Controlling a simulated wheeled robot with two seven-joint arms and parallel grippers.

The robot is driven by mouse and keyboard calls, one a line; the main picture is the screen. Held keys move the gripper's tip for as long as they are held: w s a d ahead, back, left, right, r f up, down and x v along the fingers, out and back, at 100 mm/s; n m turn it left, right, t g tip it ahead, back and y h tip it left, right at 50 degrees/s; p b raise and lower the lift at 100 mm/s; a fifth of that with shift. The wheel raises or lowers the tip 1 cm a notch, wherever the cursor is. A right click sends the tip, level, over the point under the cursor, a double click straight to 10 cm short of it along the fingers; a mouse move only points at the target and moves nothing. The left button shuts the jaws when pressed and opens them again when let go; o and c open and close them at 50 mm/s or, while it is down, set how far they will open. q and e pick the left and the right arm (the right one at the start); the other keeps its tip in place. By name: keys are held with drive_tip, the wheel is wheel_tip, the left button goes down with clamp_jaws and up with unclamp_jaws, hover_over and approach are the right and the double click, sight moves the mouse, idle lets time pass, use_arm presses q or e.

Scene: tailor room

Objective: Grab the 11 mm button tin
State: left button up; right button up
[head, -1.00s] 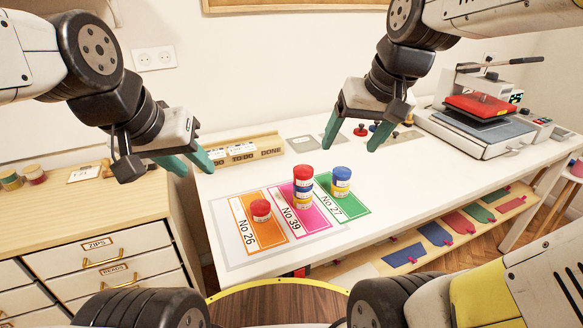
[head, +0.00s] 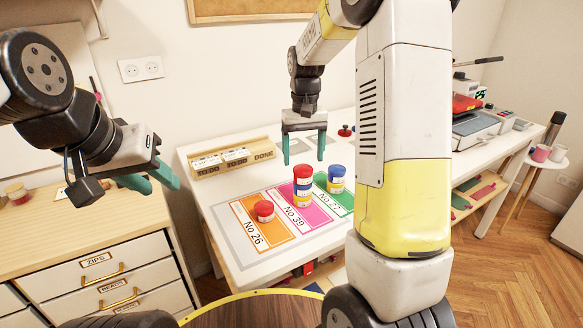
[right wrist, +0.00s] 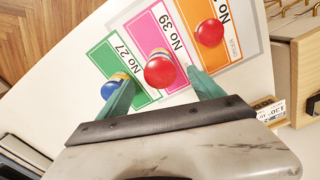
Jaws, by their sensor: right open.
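Tins stand on three cards: a red-lidded tin (head: 264,210) on orange No 26, a red-topped stack (head: 302,186) with blue and yellow bands on pink No 39, and a blue-topped stack (head: 336,179) on green No 27. I cannot read which is 11 mm. My right gripper (head: 304,148) is open and empty, fingers down, above and behind the No 39 stack. In the right wrist view, the red lid (right wrist: 160,72) lies between its fingers (right wrist: 160,86); the left finger partly covers the No 27 stack. My left gripper (head: 150,181) is open and empty over the drawer cabinet.
A wooden card holder (head: 232,160) stands at the table's back left. A heat press (head: 472,122) stands at the far right. The drawer cabinet (head: 100,255) is left of the table (head: 225,262). My right arm hides part of the table.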

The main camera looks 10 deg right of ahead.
sight(303, 169)
wheel_tip(303, 169, down, 5)
drive_tip(key=shift+w+f, duration=0.1)
drive_tip(key=shift+f, duration=0.1)
drive_tip(key=shift+c, duration=0.5)
drive_tip(key=c, duration=1.4)
